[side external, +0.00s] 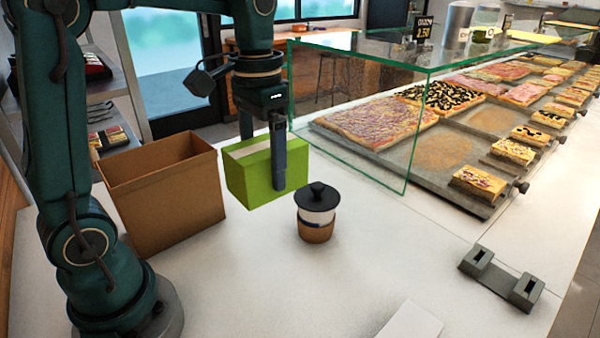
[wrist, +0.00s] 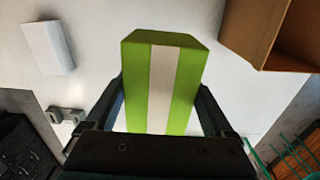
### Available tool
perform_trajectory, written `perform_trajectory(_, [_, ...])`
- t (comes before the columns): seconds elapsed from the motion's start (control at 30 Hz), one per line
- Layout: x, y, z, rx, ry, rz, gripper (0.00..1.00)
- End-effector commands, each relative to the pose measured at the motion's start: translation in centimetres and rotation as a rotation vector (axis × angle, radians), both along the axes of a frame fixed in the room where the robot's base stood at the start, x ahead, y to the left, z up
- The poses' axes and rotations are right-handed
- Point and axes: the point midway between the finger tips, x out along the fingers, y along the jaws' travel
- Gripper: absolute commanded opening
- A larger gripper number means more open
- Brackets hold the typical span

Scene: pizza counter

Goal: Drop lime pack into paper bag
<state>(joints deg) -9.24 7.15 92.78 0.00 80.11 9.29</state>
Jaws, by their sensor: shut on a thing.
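The lime pack (side external: 247,178) is a green box with a pale stripe along its top. My gripper (side external: 279,160) is shut on it and holds it above the counter, just right of the paper bag. In the wrist view the lime pack (wrist: 163,85) sits between the two fingers of my gripper (wrist: 161,105). The paper bag (side external: 170,205) is brown, upright and open at the top, standing on the counter beside my arm. In the wrist view a corner of the paper bag (wrist: 262,30) shows at the top right. The bag's inside bottom is hidden.
A jar with a black lid (side external: 317,212) stands on the counter right of the lime pack. A glass case (side external: 350,120) with pizzas is behind it. A grey holder (side external: 500,278) and a white block (side external: 411,322) lie at the front right. The front middle counter is clear.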

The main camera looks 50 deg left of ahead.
Motion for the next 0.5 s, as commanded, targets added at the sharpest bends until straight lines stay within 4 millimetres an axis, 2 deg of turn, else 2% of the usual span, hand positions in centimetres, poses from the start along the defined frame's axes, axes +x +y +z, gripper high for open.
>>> perform_trajectory(0.27, [0.04,0.03,0.02,0.0,-0.002,0.02,0.1])
perform_trajectory(0.37, [-0.12,0.01,0.03,0.0,-0.002,0.09,0.1])
perform_trajectory(0.5, [-0.47,-0.05,0.29,0.0,-0.004,0.297,0.1])
